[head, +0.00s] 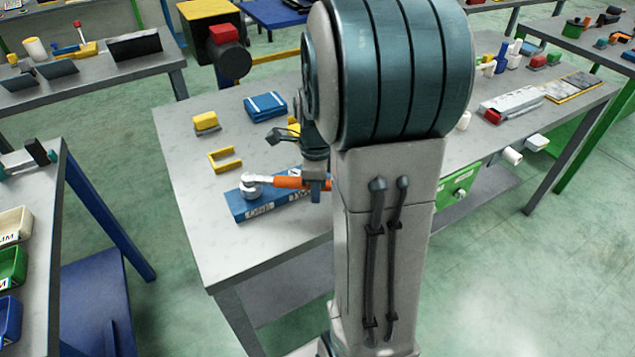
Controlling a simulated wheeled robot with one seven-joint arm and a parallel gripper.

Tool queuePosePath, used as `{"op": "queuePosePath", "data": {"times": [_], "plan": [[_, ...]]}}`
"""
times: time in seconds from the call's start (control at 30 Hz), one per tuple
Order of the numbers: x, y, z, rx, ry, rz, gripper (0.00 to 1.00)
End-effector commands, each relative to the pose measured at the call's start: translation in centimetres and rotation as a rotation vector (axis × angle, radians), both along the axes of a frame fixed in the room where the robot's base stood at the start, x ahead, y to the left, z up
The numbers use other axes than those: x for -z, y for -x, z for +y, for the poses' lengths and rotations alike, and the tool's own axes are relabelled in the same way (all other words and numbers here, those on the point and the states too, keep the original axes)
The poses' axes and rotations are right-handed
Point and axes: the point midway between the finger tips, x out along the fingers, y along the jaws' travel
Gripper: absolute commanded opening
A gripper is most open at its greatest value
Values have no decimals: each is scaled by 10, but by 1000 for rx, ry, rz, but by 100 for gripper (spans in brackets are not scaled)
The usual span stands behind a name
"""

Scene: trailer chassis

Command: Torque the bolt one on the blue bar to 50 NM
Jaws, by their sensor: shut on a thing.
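The blue bar (262,206) lies on the grey table in front of my arm. A wrench with an orange handle (288,182) and a silver head reaches across above the bar. Its round head (251,185) is over the bar's left end, where the bolt is hidden beneath it. I cannot tell how fully the head sits on the bolt. My gripper (316,185) is shut on the wrench at the right part of the handle. My arm hides the right end of the bar.
A yellow U-shaped bracket (224,160), a yellow block (206,123) and a blue case (265,106) lie behind the bar. The grey table (225,265) is clear at its front left. Side benches with bins (12,265) stand to the left.

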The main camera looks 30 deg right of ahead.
Motion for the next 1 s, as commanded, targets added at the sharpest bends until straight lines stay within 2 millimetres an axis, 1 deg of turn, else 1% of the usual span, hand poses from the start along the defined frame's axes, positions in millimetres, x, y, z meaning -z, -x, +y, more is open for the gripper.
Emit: {"op": "queuePosePath", "data": {"times": [0.3,0.77,1.0], "plan": [[-1,8,6,65,1,-2,0],[-1,9,7,81,1,-2,0],[-1,16,13,137,0,-1,0]]}}
